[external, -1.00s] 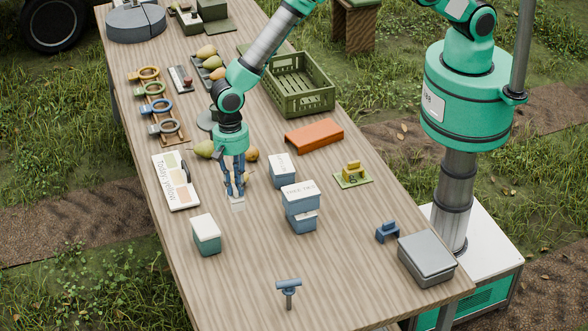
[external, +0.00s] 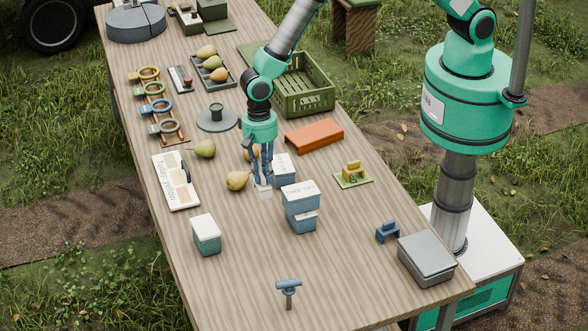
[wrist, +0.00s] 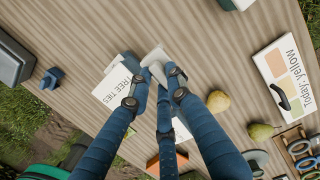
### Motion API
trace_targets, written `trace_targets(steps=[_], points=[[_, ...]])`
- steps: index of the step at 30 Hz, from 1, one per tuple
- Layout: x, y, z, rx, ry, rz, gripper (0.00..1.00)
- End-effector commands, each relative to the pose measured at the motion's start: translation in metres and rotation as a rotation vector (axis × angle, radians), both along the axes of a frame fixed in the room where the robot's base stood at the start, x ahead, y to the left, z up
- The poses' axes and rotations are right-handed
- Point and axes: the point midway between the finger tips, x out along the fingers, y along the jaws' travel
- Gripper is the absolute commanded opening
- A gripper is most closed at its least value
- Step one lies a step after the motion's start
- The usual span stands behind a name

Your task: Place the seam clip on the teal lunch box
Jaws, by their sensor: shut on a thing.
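My gripper (external: 264,184) points down and is shut on a small whitish piece (external: 265,193), which may be the seam clip; the fingers hide part of it. It also shows between the fingertips in the wrist view (wrist: 154,62). The gripper is just left of the blue boxes, low over the table; I cannot tell whether the piece touches anything. The teal lunch box (external: 207,240) has a white lid and stands upright to the front left of the gripper, well apart from it, with nothing on its lid.
A yellow pear (external: 237,181) lies just left, with a green pear (external: 204,149) beyond. A blue clip-like piece (external: 387,232) and grey box (external: 427,258) are at right. The front table is mostly clear.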

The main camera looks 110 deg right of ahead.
Motion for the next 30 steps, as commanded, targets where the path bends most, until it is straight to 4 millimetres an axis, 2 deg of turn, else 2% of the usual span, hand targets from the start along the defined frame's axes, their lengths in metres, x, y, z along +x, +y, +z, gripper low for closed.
trace_targets(steps=[19,30], points=[[0.0003,0.0002,0.0004,-0.001,-0.001,-0.025,0.0],[0.0003,0.0014,0.0018,-0.003,-0.004,-0.269,0.0]])
